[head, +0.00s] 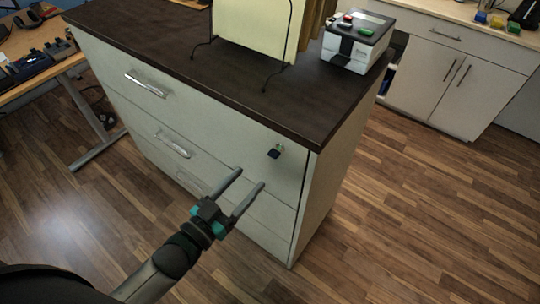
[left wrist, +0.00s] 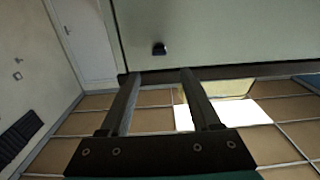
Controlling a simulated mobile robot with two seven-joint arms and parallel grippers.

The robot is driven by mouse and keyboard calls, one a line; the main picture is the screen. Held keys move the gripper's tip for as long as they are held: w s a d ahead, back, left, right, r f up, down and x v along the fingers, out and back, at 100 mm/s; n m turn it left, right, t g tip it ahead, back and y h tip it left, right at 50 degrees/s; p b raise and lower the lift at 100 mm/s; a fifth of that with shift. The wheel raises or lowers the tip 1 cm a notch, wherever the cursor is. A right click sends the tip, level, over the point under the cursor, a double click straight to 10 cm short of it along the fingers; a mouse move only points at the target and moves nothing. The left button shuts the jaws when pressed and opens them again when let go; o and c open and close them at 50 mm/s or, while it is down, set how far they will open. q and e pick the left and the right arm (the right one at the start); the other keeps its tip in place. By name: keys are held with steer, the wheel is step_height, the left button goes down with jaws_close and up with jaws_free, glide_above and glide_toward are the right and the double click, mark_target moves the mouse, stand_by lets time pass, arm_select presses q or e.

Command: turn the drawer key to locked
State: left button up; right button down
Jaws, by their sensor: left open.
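The small dark key (head: 274,153) sits in the lock on the top drawer front (head: 205,112) of the pale cabinet, near its right end and below the dark top. It also shows in the left wrist view as a small black block (left wrist: 159,49). I cannot tell which way it is turned. My left gripper (head: 251,178) is open and empty, in front of the cabinet, below and left of the key in the head view. In the left wrist view the gripper's fingertips (left wrist: 160,74) are spread apart, with the key beyond them and nothing between them. My right gripper is not in view.
The dark cabinet top (head: 215,70) holds a cream panel on a wire stand (head: 250,25) and a box with coloured buttons (head: 356,42). Silver handles (head: 146,85) stick out along the drawers at left. A desk (head: 35,50) stands far left. The wood floor (head: 410,200) at right is clear.

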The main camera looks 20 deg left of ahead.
mark_target(271, 156)
arm_select(q)
steer(key=x, duration=0.9)
steer(key=shift+w+d+f, duration=0.1)
steer(key=shift+w+d, duration=0.05)
steer(key=shift+w, duration=0.05)
steer(key=shift+c, duration=0.4)
jaws_close()
